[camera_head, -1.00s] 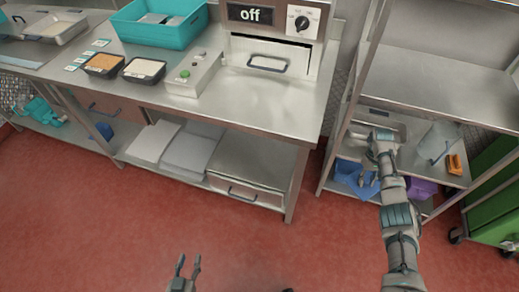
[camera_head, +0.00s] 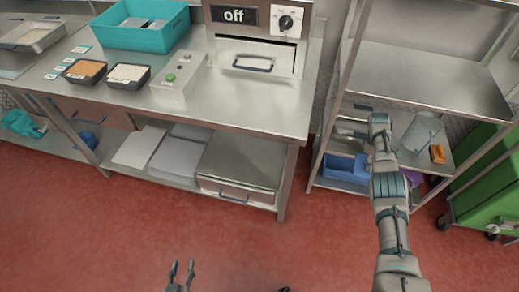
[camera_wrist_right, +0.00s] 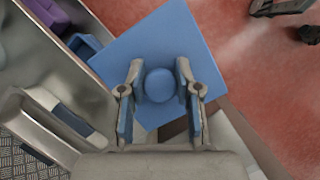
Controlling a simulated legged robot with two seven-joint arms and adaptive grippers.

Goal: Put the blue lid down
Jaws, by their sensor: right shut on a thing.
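The blue lid (camera_wrist_right: 150,38) is a flat square plate with a round knob (camera_wrist_right: 159,85) in the middle. In the right wrist view my right gripper (camera_wrist_right: 159,72) is shut on this knob, one finger on each side. The lid covers part of the red floor and shelf edge there. In the head view my right arm reaches to the lower levels of the right rack; the fingertips and the held lid are hard to make out. My left gripper (camera_head: 182,267) is open and empty over the floor at the bottom.
A blue bin (camera_head: 343,168) stands on the rack's bottom shelf, beside a purple one mostly behind my arm. A clear container (camera_head: 420,132) and an orange object (camera_head: 438,153) are on the shelf above. A green cart (camera_head: 487,190) stands at right. The steel worktop (camera_head: 245,98) has free room.

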